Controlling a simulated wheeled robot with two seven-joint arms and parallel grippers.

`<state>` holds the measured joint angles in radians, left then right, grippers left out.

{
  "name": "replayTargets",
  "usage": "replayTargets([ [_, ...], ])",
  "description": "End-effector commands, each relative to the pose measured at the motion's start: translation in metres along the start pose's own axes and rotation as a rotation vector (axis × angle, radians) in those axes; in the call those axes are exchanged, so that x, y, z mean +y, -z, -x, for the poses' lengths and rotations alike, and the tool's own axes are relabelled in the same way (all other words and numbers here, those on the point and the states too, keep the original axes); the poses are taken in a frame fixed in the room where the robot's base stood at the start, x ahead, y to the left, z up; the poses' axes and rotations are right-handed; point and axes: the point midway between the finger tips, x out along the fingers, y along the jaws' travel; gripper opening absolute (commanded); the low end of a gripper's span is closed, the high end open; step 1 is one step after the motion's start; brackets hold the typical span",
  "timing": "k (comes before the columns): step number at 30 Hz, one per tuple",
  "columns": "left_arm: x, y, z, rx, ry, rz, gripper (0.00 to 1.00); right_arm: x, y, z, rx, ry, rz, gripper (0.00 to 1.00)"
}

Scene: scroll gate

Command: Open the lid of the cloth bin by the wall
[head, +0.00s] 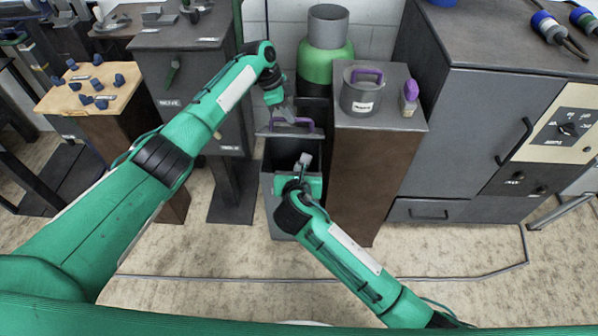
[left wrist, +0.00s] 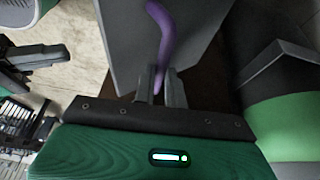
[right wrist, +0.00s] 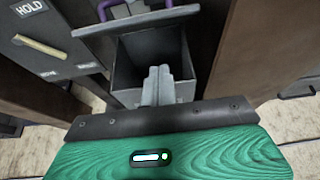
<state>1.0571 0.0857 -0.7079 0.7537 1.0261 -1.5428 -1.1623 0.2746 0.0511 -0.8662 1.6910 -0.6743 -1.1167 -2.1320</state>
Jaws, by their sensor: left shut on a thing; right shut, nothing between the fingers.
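The grey cloth bin (head: 279,220) stands on the floor, its dark inside showing from above. Its grey lid (head: 268,131) is raised at the back of the opening, with a purple handle (head: 306,124) on it. My left gripper (head: 284,108) is shut on the handle; in the left wrist view the purple handle (left wrist: 162,35) runs up from between the fingers beside the lid panel (left wrist: 125,45). My right gripper (head: 304,160) is shut and empty over the bin's front. The right wrist view shows the open bin (right wrist: 184,92) beyond its closed fingers (right wrist: 158,72).
A brown pedestal (head: 365,180) with a grey pot (head: 360,98) stands close on the bin's right. A dark grey cabinet (head: 180,75) is on its left. A green cylinder (head: 325,62) stands behind, near the wall. Bare floor lies in front.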

Motion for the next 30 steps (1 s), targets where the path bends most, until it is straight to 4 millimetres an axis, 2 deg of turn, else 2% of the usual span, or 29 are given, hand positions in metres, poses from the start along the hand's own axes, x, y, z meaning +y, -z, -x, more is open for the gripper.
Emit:
replayTargets([
  [1, 0.0, -0.006, -0.007, -0.007, 0.002, 0.007, 0.0, 0.0, 0.001, -0.011, 0.0, 0.002, 0.0, 0.0],
  [7, 0.0, -0.006, -0.006, -0.007, 0.002, 0.007, 0.0, 0.0, 0.001, -0.048, 0.0, 0.001, 0.0, 0.0],
  [10, 0.0, -0.006, -0.006, -0.007, 0.002, 0.007, 0.0, 0.001, -0.017, -0.051, -0.003, -0.002, -0.004, 0.0],
  [15, 0.0, -0.006, -0.007, -0.007, 0.002, 0.007, 0.0, 0.0, -0.033, -0.055, 0.0, 0.0, -0.002, 0.0],
  [30, 0.0, -0.006, -0.006, -0.007, 0.002, 0.007, 0.0, 0.0, -0.04, -0.057, -0.001, 0.0, -0.002, 0.0],
])
